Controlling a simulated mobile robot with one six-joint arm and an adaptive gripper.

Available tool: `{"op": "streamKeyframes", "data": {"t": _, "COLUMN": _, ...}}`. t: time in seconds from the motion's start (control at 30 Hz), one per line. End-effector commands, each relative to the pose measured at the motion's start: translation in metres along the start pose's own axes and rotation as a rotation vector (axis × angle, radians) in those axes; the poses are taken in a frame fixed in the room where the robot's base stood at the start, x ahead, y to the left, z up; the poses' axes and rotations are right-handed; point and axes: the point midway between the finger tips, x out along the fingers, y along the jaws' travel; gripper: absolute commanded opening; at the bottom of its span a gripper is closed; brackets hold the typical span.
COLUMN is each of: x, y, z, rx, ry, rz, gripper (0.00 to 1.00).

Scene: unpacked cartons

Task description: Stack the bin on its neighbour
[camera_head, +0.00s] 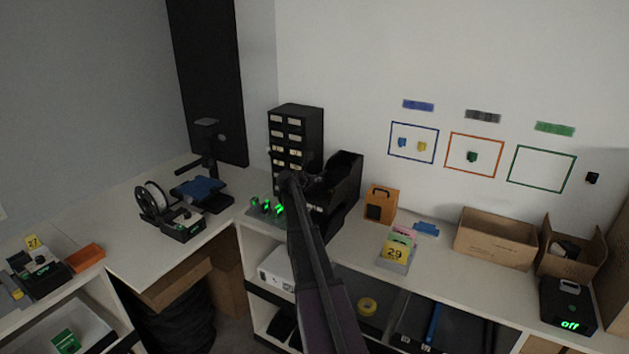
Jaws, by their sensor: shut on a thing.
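A black open-fronted bin (347,168) is at the back of the counter, just right of the black drawer cabinet. Another dark bin shape (340,215) shows below it; the two overlap in view, and I cannot tell whether they touch. My arm reaches up from the bottom of the view, and my gripper (305,187) is at the bins' left front side. It is shut on the upper black bin. The fingertips and the exact grip are mostly hidden by my own arm and the dark surfaces.
The drawer cabinet (296,135) stands close on the left, with green-lit items (265,207) before it. An orange box (381,203) and a card holder marked 29 (397,252) are to the right. Cardboard boxes (496,238) stand farther right.

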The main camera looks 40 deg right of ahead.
Motion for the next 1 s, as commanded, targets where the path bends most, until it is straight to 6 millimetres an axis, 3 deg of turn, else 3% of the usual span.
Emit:
{"op": "streamKeyframes", "data": {"t": 0.43, "x": 0.004, "y": -0.001, "z": -0.007, "rx": 0.0, "ry": 0.0, "rz": -0.002, "gripper": 0.0}}
{"op": "streamKeyframes", "data": {"t": 1.0, "x": 0.019, "y": -0.002, "z": -0.042, "rx": 0.0, "ry": -0.001, "rz": -0.003, "gripper": 0.0}}
